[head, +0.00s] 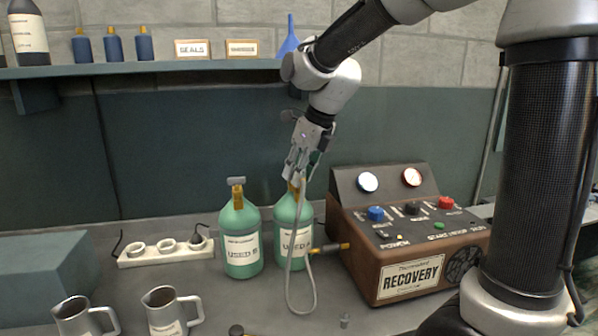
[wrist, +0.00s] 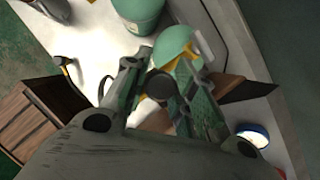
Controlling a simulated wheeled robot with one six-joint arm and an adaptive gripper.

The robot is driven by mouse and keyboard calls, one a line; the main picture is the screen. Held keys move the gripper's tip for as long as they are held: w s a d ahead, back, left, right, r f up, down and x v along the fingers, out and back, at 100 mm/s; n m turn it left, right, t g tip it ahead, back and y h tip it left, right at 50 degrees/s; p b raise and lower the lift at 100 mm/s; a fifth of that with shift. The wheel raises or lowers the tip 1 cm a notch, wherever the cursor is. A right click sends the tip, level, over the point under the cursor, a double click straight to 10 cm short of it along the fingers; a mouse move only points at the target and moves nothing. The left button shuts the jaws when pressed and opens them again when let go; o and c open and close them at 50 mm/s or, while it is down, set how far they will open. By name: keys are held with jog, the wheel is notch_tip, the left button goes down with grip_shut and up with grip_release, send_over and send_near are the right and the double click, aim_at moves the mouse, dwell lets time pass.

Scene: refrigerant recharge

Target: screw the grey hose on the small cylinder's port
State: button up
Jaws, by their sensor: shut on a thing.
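Two similar green cylinders with brass valves stand on the bench; the left one is labelled "USED B" (head: 241,240) and the right one "USED A" (head: 286,222). I cannot tell which is the small one. My gripper (head: 296,178) points down over the right cylinder's valve, shut on the upper end of the grey hose (head: 289,285). The hose hangs in a long loop before that cylinder. In the wrist view, a dark round piece (wrist: 159,85) lies between the fingers, close to a green cylinder top (wrist: 174,44). The fingers hide the port, so contact is unclear.
The brown recovery machine (head: 420,275) stands just right of the cylinders, its brass fitting (head: 330,248) pointing toward them. A small grey cap (head: 345,321) lies on the bench.

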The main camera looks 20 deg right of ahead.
jog(key=shift+s+f+m+h, duration=0.1)
jog(key=shift+m+h, duration=0.2)
jog(key=shift+m, duration=0.6)
jog(key=o, duration=1.1)
